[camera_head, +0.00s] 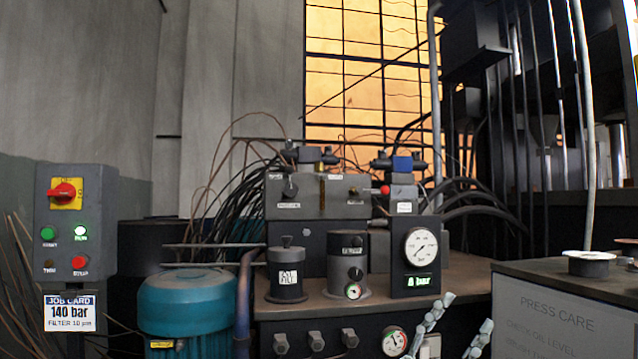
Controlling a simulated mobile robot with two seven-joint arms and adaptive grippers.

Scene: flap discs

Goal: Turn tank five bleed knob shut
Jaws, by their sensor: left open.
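No label reading tank five or bleed is legible. Three dark knobs sit in a row on the front of the power unit: a left knob (281,343), a middle knob (316,341) and a right knob (350,338). Another small black knob (355,273) is on a dark cylinder, above a small dial (353,290). I cannot tell which is the bleed knob or how any is turned. My left gripper (469,309) is at the lower right, its two grey fingers spread apart with nothing between them. It is right of the knobs, apart from them. My right gripper is out of view.
A pressure gauge (421,247) stands behind my gripper; a lower gauge (395,341) is left of it. A teal motor (186,305), a control box (75,225) and a job card (70,313) reading 140 bar are left. A grey cabinet (570,310) stands right.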

